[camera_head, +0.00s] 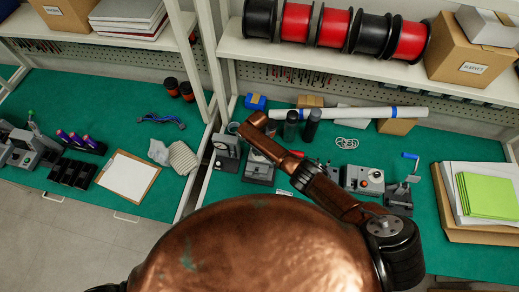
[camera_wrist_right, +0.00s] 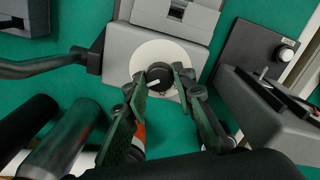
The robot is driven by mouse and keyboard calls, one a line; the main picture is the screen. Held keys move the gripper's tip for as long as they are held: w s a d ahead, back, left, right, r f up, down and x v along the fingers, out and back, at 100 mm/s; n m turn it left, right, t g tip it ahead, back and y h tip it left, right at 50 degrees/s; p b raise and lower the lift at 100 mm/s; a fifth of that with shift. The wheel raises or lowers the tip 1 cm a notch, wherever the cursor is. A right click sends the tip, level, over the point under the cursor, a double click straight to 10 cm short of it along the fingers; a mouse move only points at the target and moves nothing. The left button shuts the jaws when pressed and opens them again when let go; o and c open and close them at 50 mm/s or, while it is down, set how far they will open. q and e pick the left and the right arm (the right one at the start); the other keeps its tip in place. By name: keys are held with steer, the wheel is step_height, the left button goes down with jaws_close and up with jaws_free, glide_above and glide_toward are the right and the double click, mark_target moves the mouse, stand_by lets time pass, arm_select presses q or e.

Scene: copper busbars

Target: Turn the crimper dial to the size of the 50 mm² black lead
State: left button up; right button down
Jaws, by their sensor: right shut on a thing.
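The crimper (camera_wrist_right: 125,45) is a grey block with a round white dial plate (camera_wrist_right: 172,52) in the right wrist view. Its black dial knob (camera_wrist_right: 160,71) has a white pointer mark towards the picture's lower left; I cannot read the sizes on the plate. My right gripper (camera_wrist_right: 162,79) has its two fingers on either side of the knob and is shut on it. In the head view my right arm hides the gripper and most of the crimper. My left gripper is out of view. I cannot make out a 50 mm² black lead.
Dark cylinders (camera_wrist_right: 65,135) stand close to my right gripper, with a dark-panelled device (camera_wrist_right: 260,50) beside the crimper. In the head view a device with a red knob (camera_head: 363,179) and green folders (camera_head: 487,195) lie to the right. A clipboard (camera_head: 128,177) lies on the left bench.

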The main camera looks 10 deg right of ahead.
steer(key=shift+w+m, duration=0.1)
steer(key=shift+m, duration=0.9)
steer(key=c, duration=1.6)
jaws_free()
steer(key=shift+r, duration=0.1)
step_height(320, 180, up, 12)
steer(key=shift+a, duration=0.2)
steer(key=shift+a, duration=0.1)
